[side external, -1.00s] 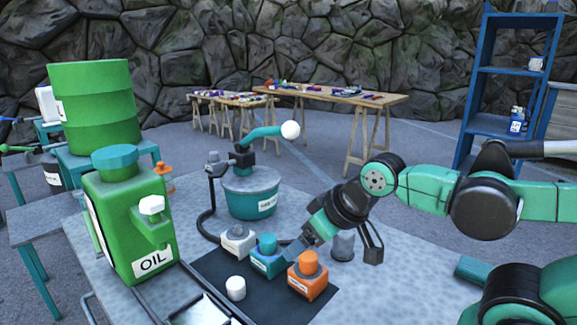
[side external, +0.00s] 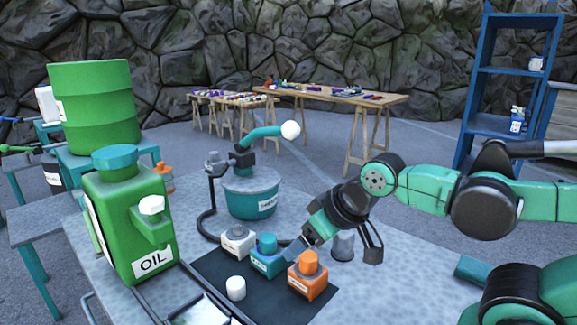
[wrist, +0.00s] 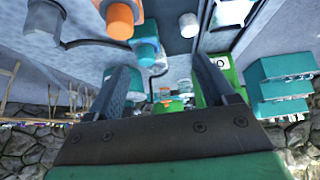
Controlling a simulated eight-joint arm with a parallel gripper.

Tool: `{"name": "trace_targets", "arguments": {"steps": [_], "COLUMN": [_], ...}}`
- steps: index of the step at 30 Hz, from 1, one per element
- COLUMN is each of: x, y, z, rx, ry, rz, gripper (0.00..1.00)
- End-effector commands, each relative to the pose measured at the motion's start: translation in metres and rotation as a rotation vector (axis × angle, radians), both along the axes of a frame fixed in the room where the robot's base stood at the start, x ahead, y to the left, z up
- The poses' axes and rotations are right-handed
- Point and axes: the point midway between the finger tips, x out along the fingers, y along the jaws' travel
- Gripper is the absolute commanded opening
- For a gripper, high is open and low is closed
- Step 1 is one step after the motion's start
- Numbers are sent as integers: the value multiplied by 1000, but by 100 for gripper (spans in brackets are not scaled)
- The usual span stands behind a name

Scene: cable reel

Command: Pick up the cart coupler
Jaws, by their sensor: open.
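I cannot read the small labels, so I cannot tell which part is the cart coupler. On the dark mat stand a white-grey block (side external: 237,241), a teal block with a round teal top (side external: 268,258) and an orange block with an orange cap (side external: 307,280). A small white cylinder (side external: 236,288) stands in front. My gripper (side external: 293,249) is open, above and behind the teal and orange blocks. In the wrist view its fingers (wrist: 163,88) are spread and nothing is held between them. The teal block (wrist: 145,48) and orange block (wrist: 119,14) show beyond them.
A grey cylinder (side external: 343,245) stands behind my gripper, right of the blocks. A teal bucket-like reel (side external: 250,195) with a black hose stands behind the mat. A green oil can (side external: 128,220) stands at left. The table's right part is mostly clear.

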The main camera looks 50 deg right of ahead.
Motion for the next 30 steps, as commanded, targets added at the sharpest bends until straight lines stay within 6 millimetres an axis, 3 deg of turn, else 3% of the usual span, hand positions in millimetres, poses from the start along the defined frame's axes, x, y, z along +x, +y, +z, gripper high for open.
{"name": "trace_targets", "arguments": {"steps": [2,4,13,17,23,30], "x": [0,0,0,5,24,36], "y": [0,0,0,-10,-55,-125], "z": [0,0,0,1,-5,-37], "rx": [0,0,0,0,16,86], "ry": [0,0,2,39,209,445], "rz": [0,0,-1,-37,-186,-383], "gripper": [76,91,91,91,91,91]}}
